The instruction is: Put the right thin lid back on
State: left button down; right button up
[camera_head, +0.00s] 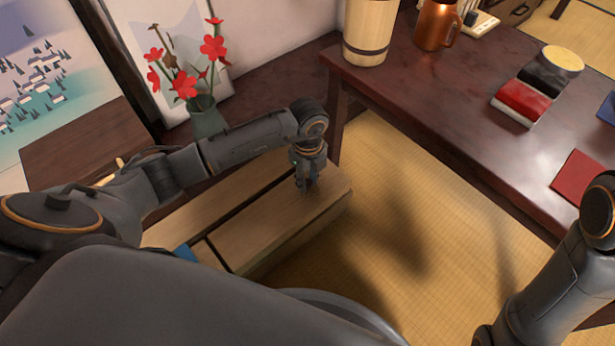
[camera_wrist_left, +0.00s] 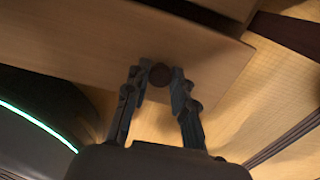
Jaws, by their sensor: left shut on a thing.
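The right thin lid (camera_head: 262,222) is a light wooden board on top of the low wooden box, at the centre left in the head view. My left gripper (camera_head: 306,186) points down at its right end. In the left wrist view, the left gripper (camera_wrist_left: 158,82) is shut on a small dark round knob (camera_wrist_left: 159,74) at the board (camera_wrist_left: 110,50). Dark gaps show along the board's back and left sides. I cannot tell whether it rests fully flat. My right gripper is out of view; only the right arm shows at the lower right.
Another light board (camera_head: 178,222) lies left of the lid, with a bit of blue (camera_head: 185,252) near it. A vase with red flowers (camera_head: 207,118) stands behind my left arm. A dark table (camera_head: 430,100) is at the right. Tatami floor (camera_head: 400,230) is clear between.

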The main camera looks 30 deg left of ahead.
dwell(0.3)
pick_arm(q)
jog(key=c, duration=1)
grip_release()
jog(key=shift+c, duration=0.2)
notch_tip(320, 180, up, 12)
